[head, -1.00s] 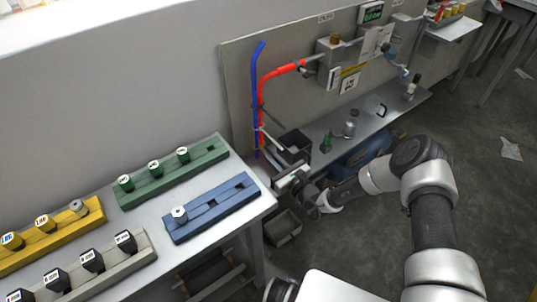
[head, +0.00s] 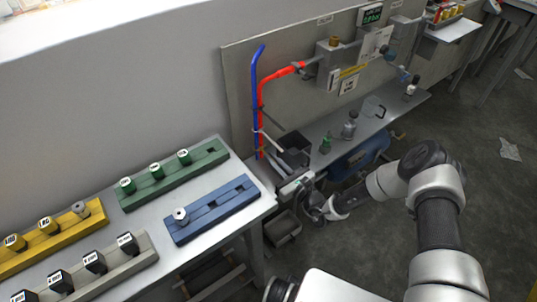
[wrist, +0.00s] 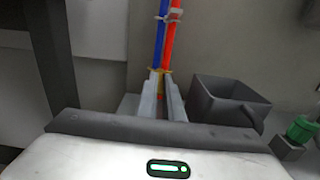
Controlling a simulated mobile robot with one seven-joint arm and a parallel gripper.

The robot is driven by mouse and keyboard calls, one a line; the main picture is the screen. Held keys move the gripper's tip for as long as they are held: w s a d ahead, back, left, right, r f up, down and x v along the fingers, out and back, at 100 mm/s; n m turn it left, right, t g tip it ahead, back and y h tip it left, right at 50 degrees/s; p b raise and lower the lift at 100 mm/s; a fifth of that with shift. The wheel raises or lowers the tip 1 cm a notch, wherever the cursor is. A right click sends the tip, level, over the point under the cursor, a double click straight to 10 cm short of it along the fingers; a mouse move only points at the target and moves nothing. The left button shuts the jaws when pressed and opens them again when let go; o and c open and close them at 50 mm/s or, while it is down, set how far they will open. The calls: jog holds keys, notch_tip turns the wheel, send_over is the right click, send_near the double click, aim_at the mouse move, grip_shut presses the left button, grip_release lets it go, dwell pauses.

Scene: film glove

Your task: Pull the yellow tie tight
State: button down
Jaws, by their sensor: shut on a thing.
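A blue tube (head: 254,85) and a red tube (head: 262,95) run down the grey panel side by side. They also show in the wrist view, the blue tube (wrist: 159,45) left of the red tube (wrist: 170,45). The yellow tie (wrist: 155,73) shows as a small yellow bit at the tubes' lower end, by my fingertips. My gripper (wrist: 162,82) points at it, its two fingers close together and shut on the tie; the gripped part is mostly hidden between them. In the head view my gripper (head: 266,158) is at the foot of the tubes. A pale tie (wrist: 168,17) sits higher around both tubes.
A dark open bin (wrist: 228,103) stands just right of my fingers, with a green-capped item (wrist: 300,130) beyond it. A table with a blue rack (head: 210,208) and a green rack (head: 175,175) is at left. A grey shelf (head: 340,140) runs right.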

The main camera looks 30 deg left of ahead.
jog(key=v, duration=0.3)
jog(key=c, duration=1.9)
grip_release()
jog(key=shift+o, duration=0.2)
jog(key=p+v, duration=0.2)
jog(key=v, duration=1.5)
jog(key=shift+d, duration=0.15)
jog(key=shift+s+r, duration=0.1)
